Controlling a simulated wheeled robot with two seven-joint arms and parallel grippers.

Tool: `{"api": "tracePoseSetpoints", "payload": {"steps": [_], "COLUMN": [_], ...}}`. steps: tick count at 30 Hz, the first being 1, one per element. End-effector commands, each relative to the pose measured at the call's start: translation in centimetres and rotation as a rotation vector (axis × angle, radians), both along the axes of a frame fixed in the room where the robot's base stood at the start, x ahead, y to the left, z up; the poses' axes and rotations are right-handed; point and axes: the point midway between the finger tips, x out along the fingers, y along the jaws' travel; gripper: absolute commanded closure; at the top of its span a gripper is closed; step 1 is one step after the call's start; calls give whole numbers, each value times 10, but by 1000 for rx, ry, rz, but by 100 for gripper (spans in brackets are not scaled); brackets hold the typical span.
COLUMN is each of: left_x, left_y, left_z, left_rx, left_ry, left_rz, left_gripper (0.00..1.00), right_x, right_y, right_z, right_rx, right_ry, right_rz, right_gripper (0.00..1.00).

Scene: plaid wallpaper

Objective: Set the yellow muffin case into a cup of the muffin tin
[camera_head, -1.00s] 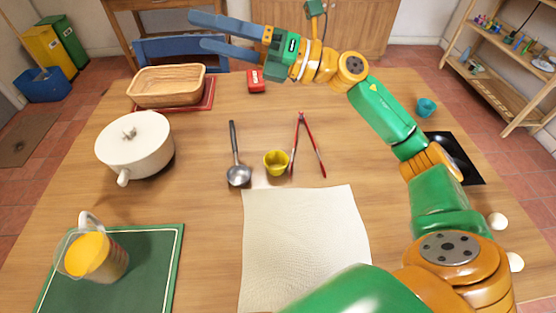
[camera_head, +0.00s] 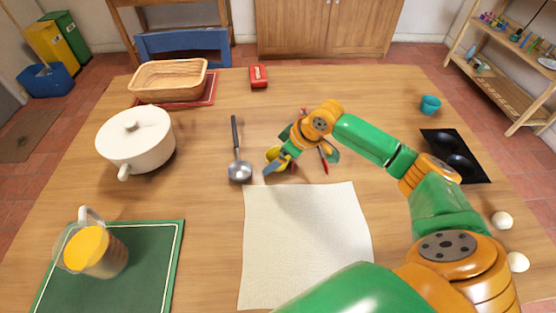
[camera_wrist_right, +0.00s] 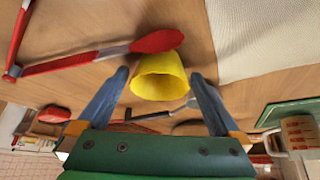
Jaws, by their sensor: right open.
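The yellow muffin case (camera_head: 272,154) stands on the table between the ladle and the red tongs, partly covered by my right gripper (camera_head: 284,163). In the right wrist view the yellow case (camera_wrist_right: 160,80) shows between the tips of my two blue fingers, with a gap visible on each side. My right gripper is open and low over the table. The black muffin tin (camera_head: 478,174) lies at the right table edge, partly behind my right arm; its visible cups look empty. My left gripper is not in view.
Red tongs (camera_head: 324,158) lie right beside the case, partly under my gripper. A ladle (camera_head: 239,170) lies to its left, a cream cloth (camera_head: 300,240) in front. A teal cup (camera_head: 430,103) stands behind the tin. A white pot (camera_head: 137,140) stands at left.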

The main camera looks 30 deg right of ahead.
Motion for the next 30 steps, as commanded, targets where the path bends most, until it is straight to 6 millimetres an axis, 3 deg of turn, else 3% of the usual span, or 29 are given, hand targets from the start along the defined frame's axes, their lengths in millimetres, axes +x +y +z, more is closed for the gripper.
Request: {"api": "tracePoseSetpoints", "payload": {"steps": [6, 15, 23, 26, 30], "left_x": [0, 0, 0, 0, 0], "left_y": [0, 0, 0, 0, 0], "left_z": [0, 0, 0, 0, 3], "left_rx": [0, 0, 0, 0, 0], "left_ry": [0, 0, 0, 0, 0], "left_rz": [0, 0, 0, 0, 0], "left_gripper": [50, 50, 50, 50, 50], "right_x": [1, 1, 2, 2, -5], "right_y": [0, 0, 0, 0, 4], "right_z": [-2, -1, 2, 12, 41], "right_rx": [-1, -1, -1, -2, -2], "right_ry": [-2, -2, -4, -6, -6], "right_rz": [0, 0, 1, 1, 5], "right_gripper": [0, 81, 83, 84, 84]}}
